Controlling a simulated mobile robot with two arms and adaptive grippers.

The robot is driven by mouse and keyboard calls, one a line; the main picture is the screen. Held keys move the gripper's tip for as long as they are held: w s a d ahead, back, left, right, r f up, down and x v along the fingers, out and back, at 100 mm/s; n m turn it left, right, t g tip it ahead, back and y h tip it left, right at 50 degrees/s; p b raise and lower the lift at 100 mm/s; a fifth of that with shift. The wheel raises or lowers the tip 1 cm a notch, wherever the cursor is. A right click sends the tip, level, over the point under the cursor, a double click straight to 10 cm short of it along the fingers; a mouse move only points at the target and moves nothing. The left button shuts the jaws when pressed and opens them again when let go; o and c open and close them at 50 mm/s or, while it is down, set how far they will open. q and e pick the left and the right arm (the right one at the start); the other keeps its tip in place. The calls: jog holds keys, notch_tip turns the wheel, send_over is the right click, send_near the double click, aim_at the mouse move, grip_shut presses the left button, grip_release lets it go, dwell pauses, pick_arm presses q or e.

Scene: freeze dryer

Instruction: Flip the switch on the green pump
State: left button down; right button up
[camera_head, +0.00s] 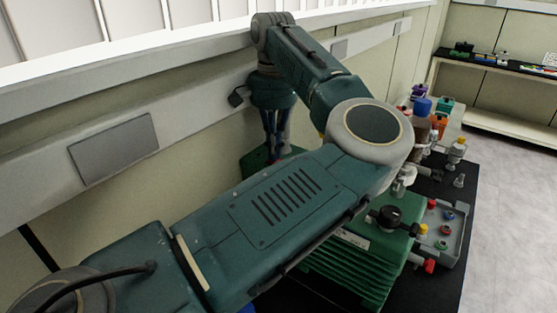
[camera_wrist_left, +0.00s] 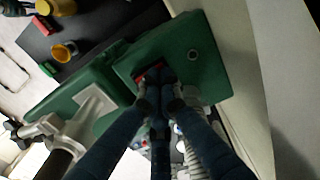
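The green pump (camera_head: 365,262) stands on a black surface beside the wall, partly hidden behind my left arm. Its far green end shows under my left gripper (camera_head: 274,150), which points down at it. In the left wrist view, the green pump (camera_wrist_left: 205,70) has a small dark and red switch (camera_wrist_left: 150,72) on its green face. The fingertips of my left gripper (camera_wrist_left: 160,92) are drawn together right at the switch, partly covering it. I cannot tell whether they touch it. No held object shows between the fingers. My right gripper is not in view.
A grey tray (camera_head: 455,252) with small coloured parts lies right of the pump. The wall (camera_head: 200,150) runs close along the arm. Open floor (camera_head: 510,200) lies to the right.

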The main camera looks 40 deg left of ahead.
pick_arm(q)
jog(key=shift+r+p, duration=2.5)
jog(key=shift+r, duration=0.95)
jog(key=shift+f, duration=0.15)
